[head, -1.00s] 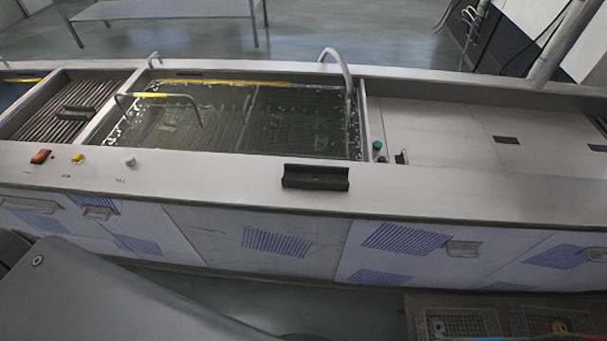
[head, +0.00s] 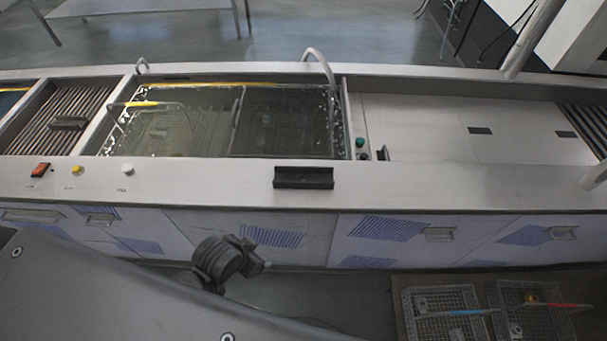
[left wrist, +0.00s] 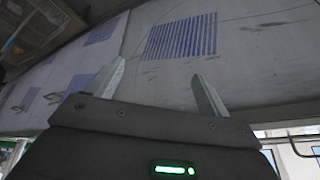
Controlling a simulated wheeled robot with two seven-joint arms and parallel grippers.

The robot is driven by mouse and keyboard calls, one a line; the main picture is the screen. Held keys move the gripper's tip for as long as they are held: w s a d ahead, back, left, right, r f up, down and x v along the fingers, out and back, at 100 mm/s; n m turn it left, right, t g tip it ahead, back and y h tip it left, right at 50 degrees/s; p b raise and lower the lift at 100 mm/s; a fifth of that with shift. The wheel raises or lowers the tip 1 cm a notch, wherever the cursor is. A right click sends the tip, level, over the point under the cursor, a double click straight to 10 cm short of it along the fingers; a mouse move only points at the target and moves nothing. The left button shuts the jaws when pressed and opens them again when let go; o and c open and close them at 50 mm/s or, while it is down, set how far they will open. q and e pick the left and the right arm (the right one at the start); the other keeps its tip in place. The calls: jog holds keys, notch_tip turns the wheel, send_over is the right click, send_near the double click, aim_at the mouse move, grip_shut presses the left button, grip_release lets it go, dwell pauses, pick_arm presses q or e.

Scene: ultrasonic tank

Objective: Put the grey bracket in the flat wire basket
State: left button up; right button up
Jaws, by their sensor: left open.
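My left gripper (left wrist: 158,72) is open and empty in the left wrist view, its two fingers apart in front of the white cabinet panels. I cannot pick out a grey bracket for certain. A dark angled piece (head: 304,178) lies on the front ledge of the steel counter, and another dark piece (head: 67,123) lies on the ribbed rack at left. Two wire baskets stand low at the bottom right, one with a blue-marked handle (head: 467,313) and one with a red-marked handle (head: 565,305). Small parts lie in both. My right gripper does not show.
The long steel counter (head: 420,190) holds a liquid-filled tank (head: 200,125) with a yellow-handled basket in it. Flat covers (head: 430,120) lie right of the tank. A red switch (head: 40,170) and knobs sit on the front ledge. Grey floor shows below the cabinets.

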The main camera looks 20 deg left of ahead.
pick_arm(q)
jog(key=w+d+r+m+t+h, duration=0.1)
jog(key=w+d+r+m+h, duration=0.4)
jog(key=w+d+r+m, duration=0.55)
jog(key=w+d+r+m+t+h, duration=0.2)
jog(key=w+d+r+m+h, duration=0.35)
jog(key=d+m, duration=0.85)
jog(key=m+g+y, duration=0.7)
jog(key=m, duration=1.5)
send_near(305, 179)
jog(key=shift+s+d+f+p, duration=0.2)
jog(key=shift+f+p, duration=0.5)
jog(key=shift+p, duration=0.55)
jog(key=shift+d+f, duration=0.1)
jog(key=shift+f, duration=0.25)
jog(key=p+x, duration=0.3)
jog(key=x, duration=0.1)
jog(key=shift+w+d+f, duration=0.1)
jog(key=shift+w+d, duration=0.1)
jog(key=shift+d, duration=0.1)
jog(key=shift+d+f, duration=0.15)
jog(key=shift+f, duration=0.2)
